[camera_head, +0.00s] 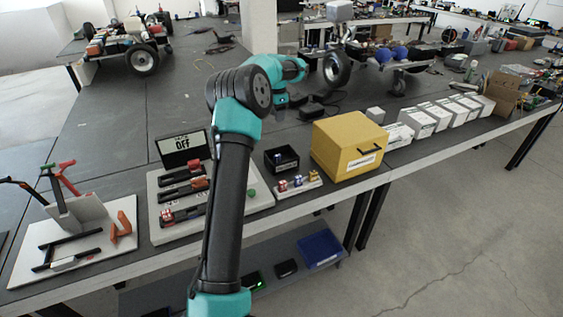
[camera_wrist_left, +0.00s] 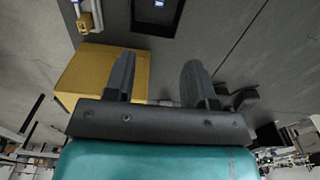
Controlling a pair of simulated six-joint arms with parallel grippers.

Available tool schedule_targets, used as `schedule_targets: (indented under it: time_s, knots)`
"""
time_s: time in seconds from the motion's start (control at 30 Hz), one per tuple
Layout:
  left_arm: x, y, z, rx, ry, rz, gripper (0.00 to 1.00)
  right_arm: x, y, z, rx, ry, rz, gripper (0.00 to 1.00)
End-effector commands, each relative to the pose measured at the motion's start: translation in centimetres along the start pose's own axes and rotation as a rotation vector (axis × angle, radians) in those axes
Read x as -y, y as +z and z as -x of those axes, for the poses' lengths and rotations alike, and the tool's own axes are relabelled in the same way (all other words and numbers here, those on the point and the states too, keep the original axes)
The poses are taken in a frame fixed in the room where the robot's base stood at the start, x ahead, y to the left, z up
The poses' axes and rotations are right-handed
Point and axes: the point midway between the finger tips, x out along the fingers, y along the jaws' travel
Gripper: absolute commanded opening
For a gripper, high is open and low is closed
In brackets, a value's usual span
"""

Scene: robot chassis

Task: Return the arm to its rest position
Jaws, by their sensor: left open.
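My left arm (camera_head: 232,190) rises from the bottom middle of the head view and bends at an elbow above the table. Its wrist reaches right, and my left gripper (camera_head: 281,103) is over the table behind the small black box, small and partly hidden by the wrist. In the left wrist view the two dark fingers (camera_wrist_left: 160,80) are apart with nothing held between them. The yellow box (camera_wrist_left: 85,75) shows behind one finger there, with grey table between the fingers. My right gripper is in neither view.
In the head view, the yellow box (camera_head: 349,146) and small black open box (camera_head: 282,160) stand near the front edge. A tray with a display (camera_head: 182,148) and a tool board (camera_head: 75,238) lie left. Wheeled chassis (camera_head: 362,62) stands behind. White boxes (camera_head: 430,118) line the right.

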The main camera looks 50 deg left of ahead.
Motion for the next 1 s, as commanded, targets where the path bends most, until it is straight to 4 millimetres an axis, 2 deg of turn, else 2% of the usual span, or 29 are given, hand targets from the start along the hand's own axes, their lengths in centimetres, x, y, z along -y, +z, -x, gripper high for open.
schedule_targets:
  time_s: [0.4,0.57,0.67,0.77,0.9,1.0]
  knots:
    - [-0.1,-0.1,-0.1,-0.001,0.001,-0.001,0.5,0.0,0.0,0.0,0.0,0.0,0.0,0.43]
    - [-1.6,-1.7,-1.8,-0.024,0.009,-0.006,0.5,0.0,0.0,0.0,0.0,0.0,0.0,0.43]
    - [-4.0,-3.9,-4.2,-0.062,0.023,-0.008,0.5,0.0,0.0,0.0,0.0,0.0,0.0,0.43]
    - [-7.8,-6.6,-7.4,-0.116,0.045,-0.004,0.5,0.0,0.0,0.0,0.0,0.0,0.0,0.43]
    - [-14.2,-9.7,-11.9,-0.194,0.087,0.025,0.5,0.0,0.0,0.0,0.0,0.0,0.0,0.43]
    - [-19.0,-11.0,-14.7,-0.241,0.117,0.055,0.5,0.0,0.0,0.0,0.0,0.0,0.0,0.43]
